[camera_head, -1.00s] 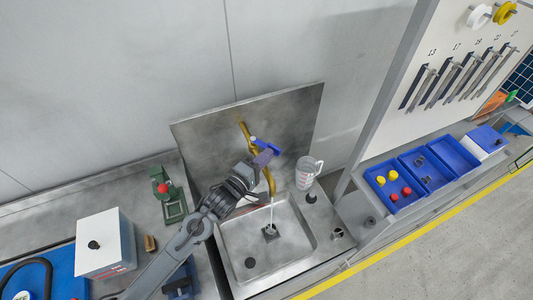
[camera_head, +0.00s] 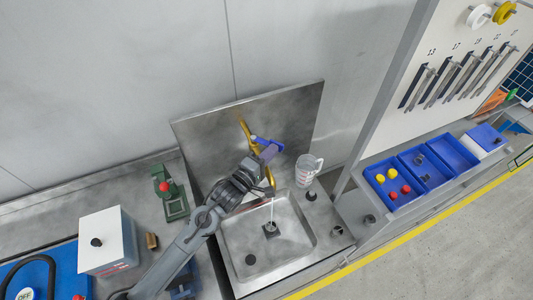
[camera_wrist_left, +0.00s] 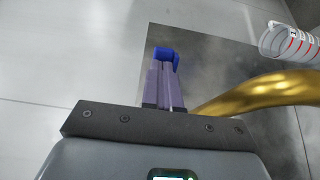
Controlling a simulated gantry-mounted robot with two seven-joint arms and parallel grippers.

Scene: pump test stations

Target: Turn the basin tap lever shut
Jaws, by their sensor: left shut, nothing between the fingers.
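The brass basin tap (camera_head: 244,129) stands against the steel splashback, with its spout over the basin. Its blue lever (camera_head: 262,140) points to the right. A thin stream of water (camera_head: 272,211) falls from the spout into the basin (camera_head: 234,232). My left gripper (camera_head: 269,152) is shut and empty, its purple fingers right at the lever. In the left wrist view the shut fingers (camera_wrist_left: 166,70) reach up to the blue lever (camera_wrist_left: 165,53), touching or nearly so; the exact contact is hidden. The brass tap (camera_wrist_left: 265,91) shows to their right. My right gripper is out of view.
A clear measuring jug (camera_head: 307,172) stands right of the tap on the basin rim. A green fixture with a red knob (camera_head: 164,187) and a white box (camera_head: 107,240) are on the left bench. Blue bins (camera_head: 425,167) stand at the right.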

